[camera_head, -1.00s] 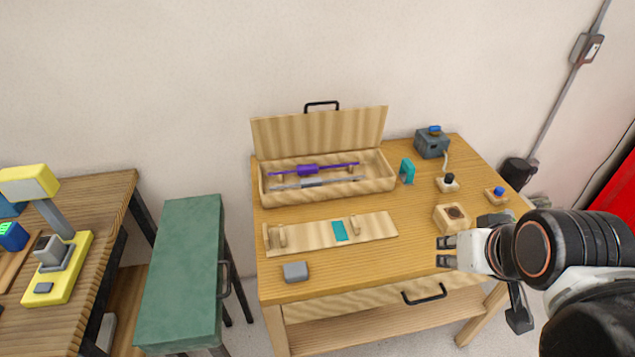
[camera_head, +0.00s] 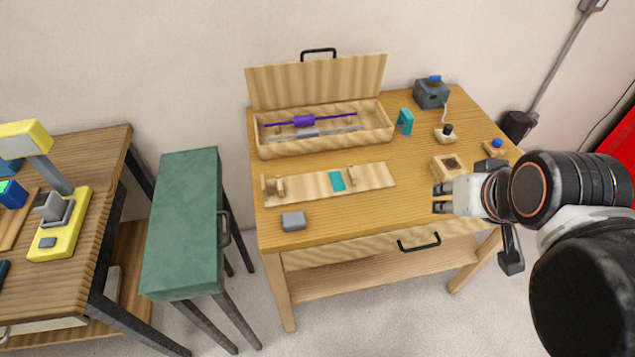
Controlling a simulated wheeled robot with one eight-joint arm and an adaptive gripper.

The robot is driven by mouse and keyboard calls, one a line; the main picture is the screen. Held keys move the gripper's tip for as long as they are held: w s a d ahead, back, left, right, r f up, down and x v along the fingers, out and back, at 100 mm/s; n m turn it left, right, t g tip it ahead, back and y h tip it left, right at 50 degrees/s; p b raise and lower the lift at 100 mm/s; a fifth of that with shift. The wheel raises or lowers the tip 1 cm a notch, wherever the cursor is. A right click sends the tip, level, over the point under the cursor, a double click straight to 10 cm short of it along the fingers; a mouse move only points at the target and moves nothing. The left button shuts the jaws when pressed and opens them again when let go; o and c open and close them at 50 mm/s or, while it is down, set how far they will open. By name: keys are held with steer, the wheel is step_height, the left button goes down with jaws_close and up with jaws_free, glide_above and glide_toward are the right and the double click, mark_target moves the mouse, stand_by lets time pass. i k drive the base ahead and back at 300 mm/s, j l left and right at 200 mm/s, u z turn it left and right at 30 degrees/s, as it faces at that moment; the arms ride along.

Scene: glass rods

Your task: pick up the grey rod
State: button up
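The grey rod (camera_head: 312,133) lies lengthwise in an open wooden box (camera_head: 275,151) at the back of the wooden table. A purple rod (camera_head: 304,120) lies behind it in the same box. The box's lid (camera_head: 316,82) stands open against the wall side. My gripper (camera_head: 437,198) is over the table's right front part, well to the right of and nearer than the box. Its fingers point left and stand apart, with nothing between them.
A wooden holder (camera_head: 303,185) with a teal patch lies in front of the box. A grey block (camera_head: 293,221) sits at the front left. A wooden block (camera_head: 446,167), a teal piece (camera_head: 405,121) and a dark grey device (camera_head: 431,94) stand on the right. A green cabinet (camera_head: 184,225) stands left.

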mark_target(308, 133)
steer(key=i+l, duration=0.15)
steer(key=i, duration=0.2)
steer(key=i+l, duration=0.15)
steer(key=i, duration=0.25)
steer(key=i+l, duration=0.2)
steer(key=i, duration=0.15)
steer(key=k+j+z, duration=0.2)
steer(key=i+l+u, duration=0.15)
steer(key=i+l, duration=0.05)
